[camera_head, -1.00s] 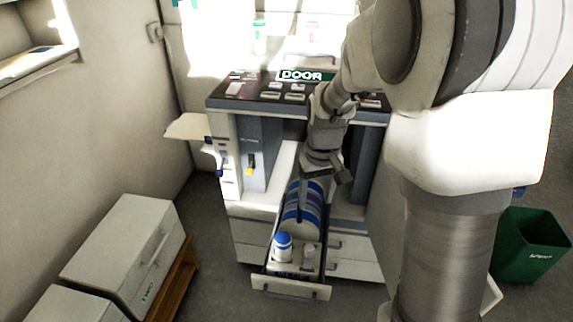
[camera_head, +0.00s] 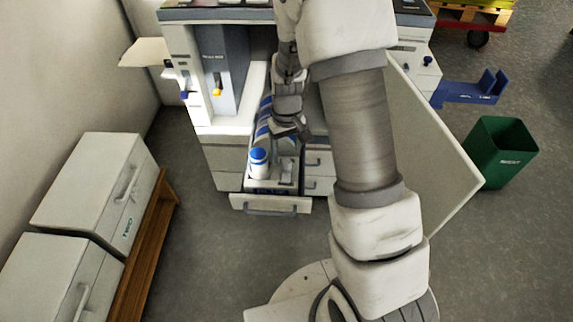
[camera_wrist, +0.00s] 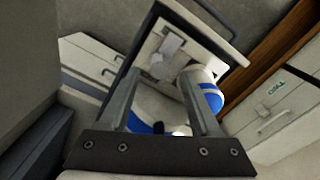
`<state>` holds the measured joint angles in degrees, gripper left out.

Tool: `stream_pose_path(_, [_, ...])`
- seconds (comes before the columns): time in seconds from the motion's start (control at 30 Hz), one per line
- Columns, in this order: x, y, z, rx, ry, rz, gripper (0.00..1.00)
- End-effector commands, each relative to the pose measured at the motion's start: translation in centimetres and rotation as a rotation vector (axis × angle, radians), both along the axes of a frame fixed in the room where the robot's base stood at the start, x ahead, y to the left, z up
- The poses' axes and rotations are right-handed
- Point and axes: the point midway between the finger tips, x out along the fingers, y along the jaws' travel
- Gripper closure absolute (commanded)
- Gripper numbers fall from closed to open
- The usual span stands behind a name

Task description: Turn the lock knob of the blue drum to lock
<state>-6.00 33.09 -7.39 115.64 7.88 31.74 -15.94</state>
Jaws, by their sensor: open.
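The blue drum (camera_head: 264,122), a white cylinder with blue bands, lies in the pulled-out drawer (camera_head: 270,203), partly hidden by my gripper. In the wrist view its blue and white surface (camera_wrist: 150,112) shows between my fingers. A small grey upright part (camera_head: 287,172) stands at the drawer's front, in front of the drum. It also shows in the wrist view as a grey lever-like piece (camera_wrist: 168,46); I cannot tell for certain that it is the lock knob. My gripper (camera_head: 290,132) is open above the drum, with nothing visibly held.
A white bottle with a blue cap (camera_head: 258,162) stands in the drawer beside the grey part; it is close to one finger in the wrist view (camera_wrist: 204,88). White cabinets (camera_head: 90,190) stand at left, a green bin (camera_head: 502,152) at right. Floor in front is clear.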

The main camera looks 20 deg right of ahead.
Motion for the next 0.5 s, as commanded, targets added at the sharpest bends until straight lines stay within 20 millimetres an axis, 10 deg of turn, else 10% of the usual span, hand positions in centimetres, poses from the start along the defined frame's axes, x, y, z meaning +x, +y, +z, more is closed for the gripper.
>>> stream_pose_path(0.5, [0.0,0.0,-4.1,0.0,-0.001,0.0,0.36])
